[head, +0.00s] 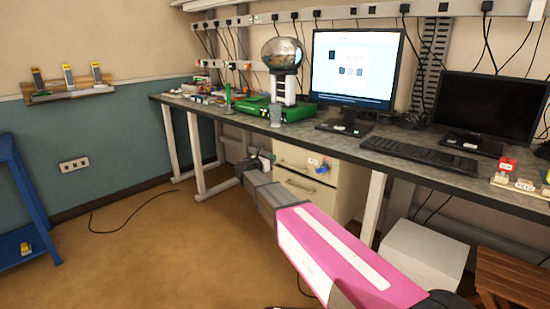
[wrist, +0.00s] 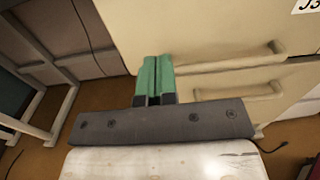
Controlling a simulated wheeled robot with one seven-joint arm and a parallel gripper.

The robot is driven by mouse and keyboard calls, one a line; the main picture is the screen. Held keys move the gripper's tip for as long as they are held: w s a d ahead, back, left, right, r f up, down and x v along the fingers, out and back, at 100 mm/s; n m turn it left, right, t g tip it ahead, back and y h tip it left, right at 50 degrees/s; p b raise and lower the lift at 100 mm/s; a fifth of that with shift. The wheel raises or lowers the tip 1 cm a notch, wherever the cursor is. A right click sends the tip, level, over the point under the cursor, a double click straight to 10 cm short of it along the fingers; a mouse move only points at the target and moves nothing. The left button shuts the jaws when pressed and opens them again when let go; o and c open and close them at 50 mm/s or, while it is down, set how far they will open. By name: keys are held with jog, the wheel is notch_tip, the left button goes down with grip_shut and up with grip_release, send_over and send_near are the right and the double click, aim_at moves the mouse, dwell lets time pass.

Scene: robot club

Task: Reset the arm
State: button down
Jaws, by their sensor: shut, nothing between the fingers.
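My arm reaches from the lower right of the head view toward the cream drawer cabinet (head: 325,203) under the workbench. My gripper (head: 266,157) is at the arm's far end, below the bench top and in front of the cabinet. In the wrist view my gripper (wrist: 155,62) shows two green fingers pressed together, empty. Behind and to the right of them are the cabinet's drawer fronts (wrist: 200,30) with two bar handles (wrist: 232,62). I cannot tell whether the fingers touch the cabinet.
The workbench (head: 340,143) carries a globe-topped green machine (head: 283,58), a lit monitor (head: 352,70), a dark monitor (head: 490,105) and a keyboard (head: 420,154). A white box (head: 420,250) and wooden stool (head: 510,278) stand right of my arm. The brown floor (head: 150,240) at left is mostly clear.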

jog(key=v, duration=0.8)
jog(key=s+d+f+m+g+y, duration=0.2)
jog(key=s+d+f+m+g, duration=0.35)
jog(key=d, duration=0.55)
jog(key=s+d+f+m+g+y, duration=0.1)
jog(key=s+d+f+m+g, duration=0.2)
jog(key=s+d+f+m, duration=0.65)
jog(key=s+d+f+m+g+y, duration=0.2)
jog(key=s+d+f+m+y, duration=0.1)
jog(key=s+m, duration=0.3)
jog(key=s+d+f+m+g+y, duration=0.3)
jog(key=s+d+m+y, duration=0.2)
jog(key=s, duration=0.5)
jog(key=shift+d+f+m+y, duration=0.4)
jog(key=shift+d+m, duration=0.2)
jog(key=shift+m, duration=0.3)
jog(key=shift+s, duration=0.15)
